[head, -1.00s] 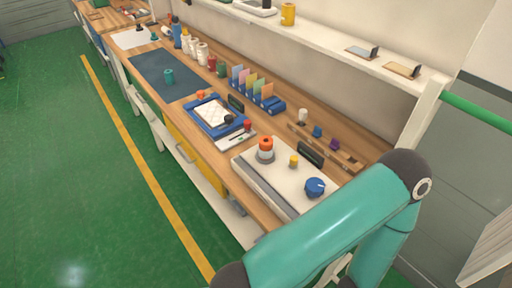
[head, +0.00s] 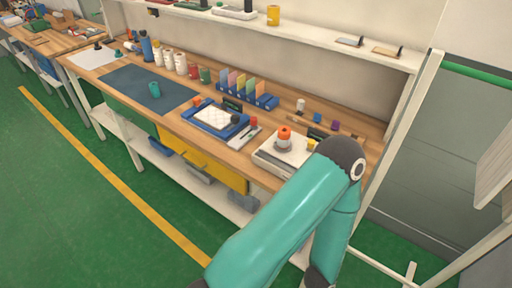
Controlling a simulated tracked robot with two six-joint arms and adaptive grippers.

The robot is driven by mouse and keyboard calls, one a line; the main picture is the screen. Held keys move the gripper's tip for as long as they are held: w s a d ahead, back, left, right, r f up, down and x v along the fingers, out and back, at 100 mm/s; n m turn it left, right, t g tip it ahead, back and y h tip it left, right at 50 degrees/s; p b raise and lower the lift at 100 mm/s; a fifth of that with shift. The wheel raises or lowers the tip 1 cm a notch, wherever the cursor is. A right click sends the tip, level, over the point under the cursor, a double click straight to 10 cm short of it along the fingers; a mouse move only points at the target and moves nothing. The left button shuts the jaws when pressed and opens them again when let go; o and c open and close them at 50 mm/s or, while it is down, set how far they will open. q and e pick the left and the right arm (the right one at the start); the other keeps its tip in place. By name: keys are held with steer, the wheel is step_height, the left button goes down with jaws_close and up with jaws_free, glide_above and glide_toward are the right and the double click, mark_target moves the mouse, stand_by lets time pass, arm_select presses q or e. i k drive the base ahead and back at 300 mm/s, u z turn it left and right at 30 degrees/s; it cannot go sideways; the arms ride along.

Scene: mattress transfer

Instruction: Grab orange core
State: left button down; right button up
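An orange cylindrical piece (head: 284,132) stands upright on a pale grey base, on top of a white box-like device (head: 268,157) on the wooden bench. A smaller orange object (head: 197,101) lies behind the blue tray; I cannot tell its exact shape. One of my teal arms crosses the lower right of the head view, and its elbow hides the right part of the white device. Neither gripper shows in the head view.
A shelf (head: 320,35) runs above.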

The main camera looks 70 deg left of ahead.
mark_target(284, 132)
steer(key=k, duration=0.9)
steer(key=z, duration=1.45)
steer(key=i, duration=0.1)
steer(key=u, duration=3)
steer(key=i, duration=0.2)
steer(key=u, duration=0.6)
steer(key=i, duration=0.85)
steer(key=z, duration=0.2)
steer(key=k, duration=0.95)
steer(key=u, duration=0.2)
steer(key=i, duration=0.95)
steer(key=z, duration=0.1)
